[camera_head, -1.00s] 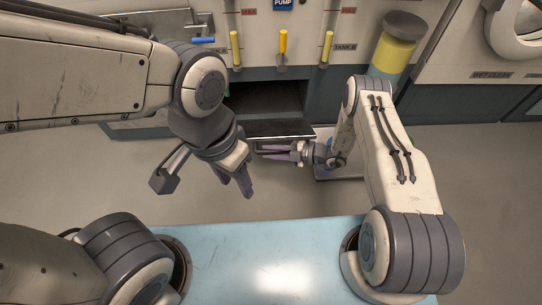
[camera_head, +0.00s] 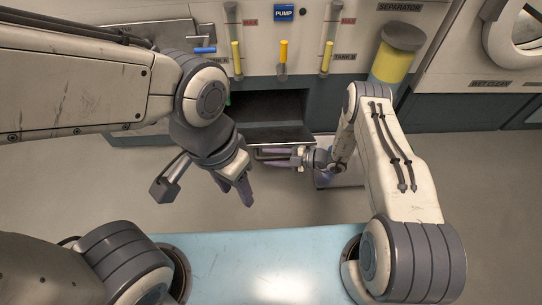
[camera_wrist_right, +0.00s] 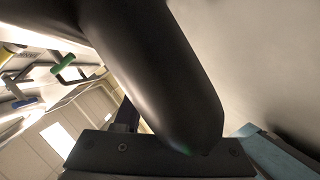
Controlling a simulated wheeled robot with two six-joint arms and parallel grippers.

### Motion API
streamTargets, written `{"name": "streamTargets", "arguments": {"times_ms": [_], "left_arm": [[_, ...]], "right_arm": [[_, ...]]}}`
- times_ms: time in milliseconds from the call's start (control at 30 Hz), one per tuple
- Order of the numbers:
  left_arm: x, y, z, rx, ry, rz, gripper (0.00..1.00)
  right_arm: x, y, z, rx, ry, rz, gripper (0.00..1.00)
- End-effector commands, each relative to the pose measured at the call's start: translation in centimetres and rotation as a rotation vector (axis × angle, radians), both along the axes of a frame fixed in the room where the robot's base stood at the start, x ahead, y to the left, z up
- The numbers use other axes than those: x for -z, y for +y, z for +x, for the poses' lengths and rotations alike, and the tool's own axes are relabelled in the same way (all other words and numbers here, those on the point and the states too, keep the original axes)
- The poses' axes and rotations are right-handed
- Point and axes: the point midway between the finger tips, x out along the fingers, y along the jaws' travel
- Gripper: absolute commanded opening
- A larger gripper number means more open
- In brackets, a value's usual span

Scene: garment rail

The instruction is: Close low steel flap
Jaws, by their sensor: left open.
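The low steel flap (camera_head: 276,135) is open, hanging out nearly flat at the bottom of a dark opening in the machine front. My right gripper (camera_head: 262,154) is just in front of the flap's front edge, its fingers pointing left. Whether it touches the flap, and how far its fingers are apart, I cannot tell. In the right wrist view one large dark finger (camera_wrist_right: 155,75) fills the middle, and the flap is not clearly seen. My left gripper (camera_head: 243,189) is open and empty, lower and left of the right one, with its fingers pointing down.
A yellow canister (camera_head: 392,60) stands at right. A light blue surface (camera_head: 270,262) lies in front of me. Grey floor (camera_head: 470,170) is clear on the right.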

Motion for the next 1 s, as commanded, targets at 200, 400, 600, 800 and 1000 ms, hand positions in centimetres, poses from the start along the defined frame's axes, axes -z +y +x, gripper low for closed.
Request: {"name": "streamTargets", "arguments": {"times_ms": [200,400,600,800,1000], "left_arm": [[-1.2,0.0,0.0,0.000,0.000,0.000,0.50],[-2.5,0.0,0.0,0.000,0.000,0.000,0.50],[-3.2,0.0,0.0,0.000,0.000,0.000,0.50],[-3.3,0.0,0.0,0.000,0.000,0.000,0.50],[-3.3,0.0,0.0,0.000,0.000,0.000,0.50]], "right_arm": [[-1.0,-2.4,-0.5,0.008,-0.001,0.001,0.37],[-2.0,-6.2,-1.7,0.008,-0.002,0.000,0.37],[-2.5,-8.9,-2.6,0.004,-0.002,0.001,0.37],[-2.6,-9.7,-3.0,0.000,-0.001,0.000,0.37],[-2.6,-9.7,-3.0,0.000,-0.001,0.000,0.37]]}}
